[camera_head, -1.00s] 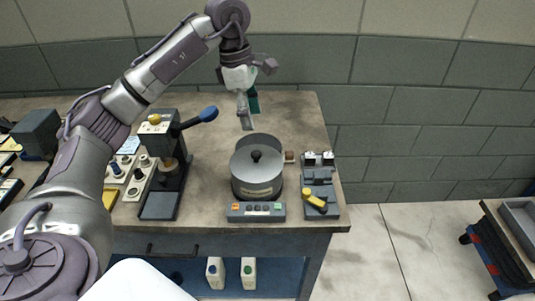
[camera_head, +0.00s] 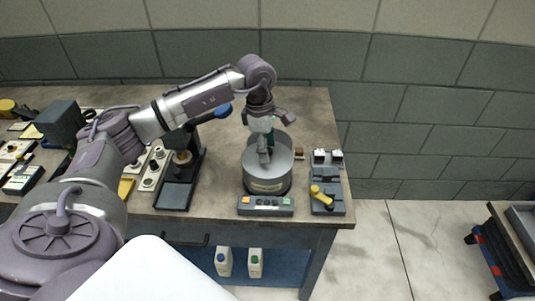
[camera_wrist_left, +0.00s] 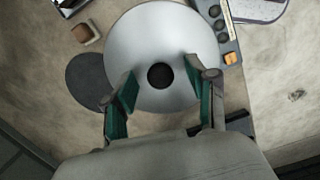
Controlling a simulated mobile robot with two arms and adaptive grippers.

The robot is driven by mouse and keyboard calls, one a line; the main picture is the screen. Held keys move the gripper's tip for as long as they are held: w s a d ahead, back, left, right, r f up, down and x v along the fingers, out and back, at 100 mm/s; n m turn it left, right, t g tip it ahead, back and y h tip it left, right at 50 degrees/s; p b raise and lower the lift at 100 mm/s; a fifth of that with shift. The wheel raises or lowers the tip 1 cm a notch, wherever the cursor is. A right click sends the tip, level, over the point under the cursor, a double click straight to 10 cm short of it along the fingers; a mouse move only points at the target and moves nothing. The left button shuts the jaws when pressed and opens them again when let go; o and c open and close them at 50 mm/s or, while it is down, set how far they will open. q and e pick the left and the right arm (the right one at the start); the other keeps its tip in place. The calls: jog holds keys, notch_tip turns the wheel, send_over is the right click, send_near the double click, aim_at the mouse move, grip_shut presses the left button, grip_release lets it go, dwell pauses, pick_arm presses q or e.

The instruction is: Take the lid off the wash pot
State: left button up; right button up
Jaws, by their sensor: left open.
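The wash pot (camera_head: 267,186) is a dark grey round pot standing on the bench behind a control box. Its light grey lid (camera_head: 284,160) lies on top, and the lid also fills the upper middle of the left wrist view (camera_wrist_left: 150,35). The lid's round black knob (camera_wrist_left: 160,76) shows there, but the gripper hides it in the head view. My left gripper (camera_head: 265,156) is open above the lid. In the left wrist view its green-padded fingers (camera_wrist_left: 162,82) stand on either side of the knob, with gaps showing. My right gripper is not in view.
The control box (camera_head: 265,206) with buttons is just in front of the pot. A grey fixture with a yellow handle (camera_head: 321,197) stands to the right, a lever press (camera_head: 178,180) to the left. A flat dark disc (camera_wrist_left: 92,82) lies beside the pot. Bench behind is mostly clear.

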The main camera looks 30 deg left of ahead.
pick_arm(q)
jog(key=shift+f, duration=0.6)
grip_shut()
jog(key=shift+r, duration=0.15)
